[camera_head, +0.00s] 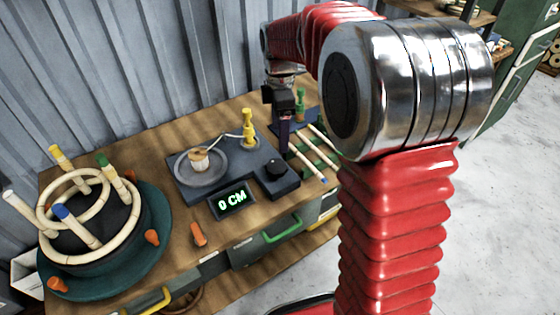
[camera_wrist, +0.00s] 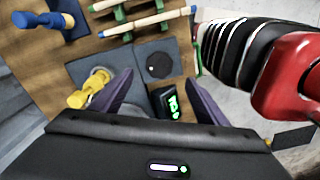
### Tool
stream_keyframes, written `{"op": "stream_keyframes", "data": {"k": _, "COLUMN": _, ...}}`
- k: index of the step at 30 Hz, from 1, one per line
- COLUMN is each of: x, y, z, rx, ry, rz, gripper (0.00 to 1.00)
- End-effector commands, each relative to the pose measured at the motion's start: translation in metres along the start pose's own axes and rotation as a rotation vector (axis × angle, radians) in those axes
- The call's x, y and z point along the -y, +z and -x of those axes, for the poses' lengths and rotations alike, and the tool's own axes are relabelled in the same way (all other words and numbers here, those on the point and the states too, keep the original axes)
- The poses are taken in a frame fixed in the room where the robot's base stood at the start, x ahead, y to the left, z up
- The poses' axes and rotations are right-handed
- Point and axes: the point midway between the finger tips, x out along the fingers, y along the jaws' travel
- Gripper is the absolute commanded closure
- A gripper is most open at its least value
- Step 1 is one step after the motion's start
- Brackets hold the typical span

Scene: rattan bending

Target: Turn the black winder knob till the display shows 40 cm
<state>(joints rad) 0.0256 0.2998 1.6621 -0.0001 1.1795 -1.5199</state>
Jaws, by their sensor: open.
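The black winder knob (camera_head: 276,167) sits on the right part of a dark grey winder base (camera_head: 200,195). It also shows in the wrist view (camera_wrist: 158,65), a little beyond my fingertips. The display (camera_head: 232,200) at the front of the base reads 0 CM in green. In the wrist view the display (camera_wrist: 171,104) lies between my fingers. A round dish (camera_head: 203,167) with a small spool stands on the base's left, beside a yellow post (camera_head: 248,128). My gripper (camera_wrist: 158,85) is open and empty, with its purple fingers spread. In the head view it hangs just behind the knob.
A teal turntable (camera_head: 160,235) with rattan rings and pegs stands at the left. Rattan sticks (camera_head: 308,165) lie on green rests right of the base. An orange piece (camera_head: 198,234) lies at the front edge.

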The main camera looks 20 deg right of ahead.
Motion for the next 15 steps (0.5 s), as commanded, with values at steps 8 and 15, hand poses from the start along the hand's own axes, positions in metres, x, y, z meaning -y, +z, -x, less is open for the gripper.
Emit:
{"op": "stream_keyframes", "data": {"k": 8, "x": 0.001, "y": 0.000, "z": -0.043, "rx": 0.000, "ry": -0.003, "rz": 0.000, "gripper": 0.32}}
{"op": "stream_keyframes", "data": {"k": 15, "x": 0.001, "y": 0.000, "z": -0.080, "rx": 0.000, "ry": -0.003, "rz": -0.001, "gripper": 0.32}}
